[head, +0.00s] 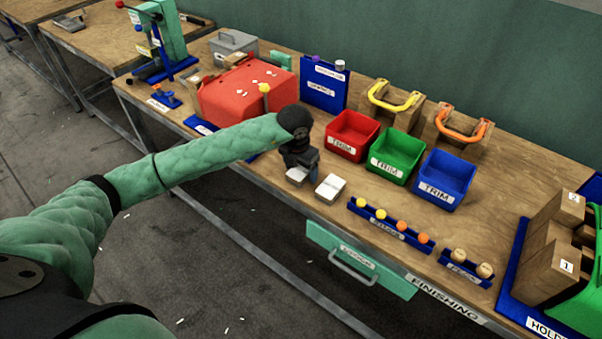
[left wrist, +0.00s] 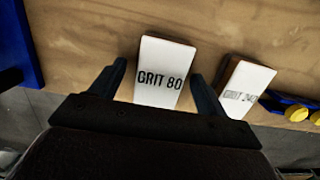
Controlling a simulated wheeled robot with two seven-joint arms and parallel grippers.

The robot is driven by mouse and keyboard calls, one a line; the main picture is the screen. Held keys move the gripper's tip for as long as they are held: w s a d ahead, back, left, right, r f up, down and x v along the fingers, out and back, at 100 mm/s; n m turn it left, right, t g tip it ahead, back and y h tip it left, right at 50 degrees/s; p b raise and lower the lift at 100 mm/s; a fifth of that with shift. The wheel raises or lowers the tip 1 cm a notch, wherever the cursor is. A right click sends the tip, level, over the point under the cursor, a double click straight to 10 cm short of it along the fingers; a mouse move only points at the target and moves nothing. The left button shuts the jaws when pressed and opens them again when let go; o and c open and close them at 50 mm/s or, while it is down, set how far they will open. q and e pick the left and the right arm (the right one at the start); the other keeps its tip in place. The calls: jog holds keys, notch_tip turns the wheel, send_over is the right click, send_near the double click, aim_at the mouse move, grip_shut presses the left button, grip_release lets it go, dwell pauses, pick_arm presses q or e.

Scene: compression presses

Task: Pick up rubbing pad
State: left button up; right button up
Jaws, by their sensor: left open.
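Two white-topped rubbing pads lie on the wooden bench near its front edge. In the left wrist view one pad (left wrist: 163,74) reads GRIT 80, and the other pad (left wrist: 245,88) to its right has a label that looks like GRIT 240. In the head view the left pad (head: 297,176) is partly hidden by my gripper, and the right pad (head: 331,188) is clear. My left gripper (head: 300,164) is open just above the GRIT 80 pad; its fingers also show on either side of that pad in the left wrist view (left wrist: 160,82). My right gripper is not in view.
Behind the pads stand red (head: 353,135), green (head: 391,156) and blue (head: 444,179) TRIM bins. A blue rack (head: 389,224) with yellow and orange knobs lies to the right. A red press block (head: 246,92) stands left. A green drawer (head: 360,262) hangs below the bench edge.

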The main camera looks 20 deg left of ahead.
pick_arm(q)
jog(key=shift+f, duration=0.1)
dwell(0.5)
jog(key=c, duration=1)
jog(key=shift+c, duration=0.2)
